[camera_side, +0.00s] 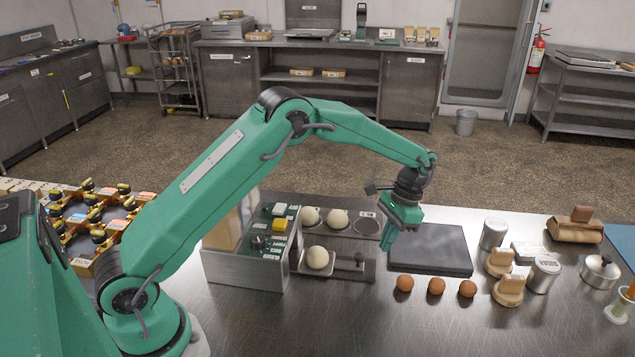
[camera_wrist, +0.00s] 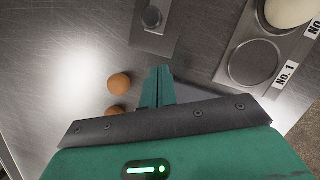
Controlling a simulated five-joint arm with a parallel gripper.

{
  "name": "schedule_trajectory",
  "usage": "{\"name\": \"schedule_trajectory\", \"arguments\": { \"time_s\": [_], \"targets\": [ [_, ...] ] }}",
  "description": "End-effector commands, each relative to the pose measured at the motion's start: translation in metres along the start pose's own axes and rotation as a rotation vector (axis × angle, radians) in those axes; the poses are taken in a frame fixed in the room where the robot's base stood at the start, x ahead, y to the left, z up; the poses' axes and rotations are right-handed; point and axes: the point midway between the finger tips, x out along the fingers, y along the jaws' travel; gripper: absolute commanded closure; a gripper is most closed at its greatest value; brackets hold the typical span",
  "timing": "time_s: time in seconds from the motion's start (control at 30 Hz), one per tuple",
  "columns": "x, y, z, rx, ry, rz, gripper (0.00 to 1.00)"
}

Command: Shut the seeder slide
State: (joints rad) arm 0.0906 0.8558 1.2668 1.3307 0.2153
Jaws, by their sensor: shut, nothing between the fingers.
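What looks like the seeder slide is a flat grey metal plate with a dark knob (camera_side: 359,262), beside a pale dough ball (camera_side: 318,258) on a small tray. In the wrist view the plate's knob (camera_wrist: 152,17) shows at the top edge, and the plate is cut off there. My gripper (camera_side: 387,250) is shut and empty, fingers pointing down, to the right of the knob and left of a dark slab. In the wrist view its fingertips (camera_wrist: 158,72) are together, below the plate's near end and apart from the knob. Whether the slide is open cannot be told.
Brown eggs (camera_side: 436,286) lie just in front of the dark slab (camera_side: 430,249). Behind the plate is a row of round cups, the empty one (camera_side: 367,227) labelled No. 1 (camera_wrist: 254,63). A button panel box (camera_side: 240,268) stands left.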

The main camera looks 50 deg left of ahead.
Motion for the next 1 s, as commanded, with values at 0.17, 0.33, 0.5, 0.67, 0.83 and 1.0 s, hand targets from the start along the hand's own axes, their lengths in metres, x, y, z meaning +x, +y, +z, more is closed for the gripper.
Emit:
{"name": "schedule_trajectory", "arguments": {
  "time_s": [0.17, 0.33, 0.5, 0.67, 0.83, 1.0],
  "targets": [
    [-0.035, 0.002, -0.001, 0.000, 0.005, -0.003, 1.00],
    [-0.062, 0.004, -0.001, 0.001, 0.003, -0.003, 1.00],
    [-0.082, 0.006, -0.001, 0.000, 0.002, -0.004, 1.00],
    [-0.094, 0.006, -0.001, 0.000, 0.002, -0.004, 1.00],
    [-0.099, 0.007, -0.001, 0.000, 0.000, -0.004, 1.00],
    [-0.099, 0.007, 0.000, 0.000, 0.002, -0.004, 1.00]
  ]
}}
